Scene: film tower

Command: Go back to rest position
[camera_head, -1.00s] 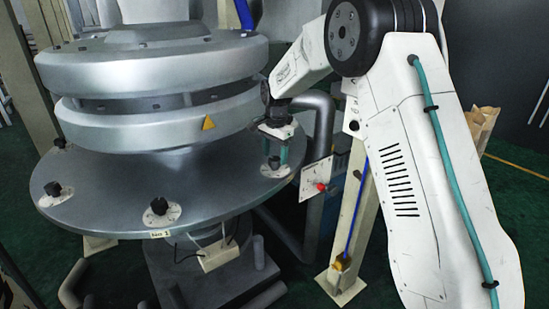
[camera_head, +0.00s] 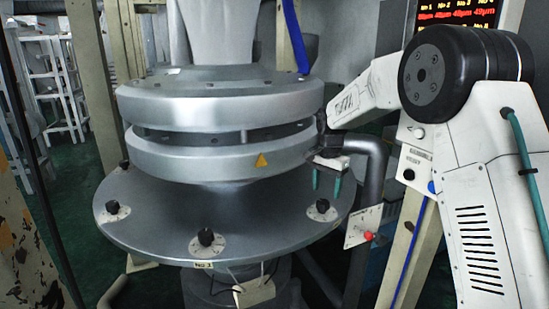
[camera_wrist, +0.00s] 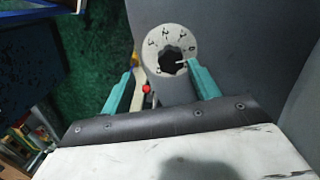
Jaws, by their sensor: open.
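My gripper (camera_head: 326,184) hangs at the right side of the wide grey disc (camera_head: 145,215), its two teal fingers pointing down, apart and empty. In the wrist view my gripper (camera_wrist: 158,72) shows both fingers spread, with a white dial and its black knob (camera_wrist: 172,62) beyond and between the tips. The knob looks clear of the fingers.
More black knobs sit along the disc's front edge, one at the front (camera_head: 206,237) and one at the left (camera_head: 113,208). A grey bent pipe (camera_head: 374,180), a panel with a red knob (camera_head: 367,236) and a pale post stand close right of the gripper. A red display (camera_head: 455,12) is above.

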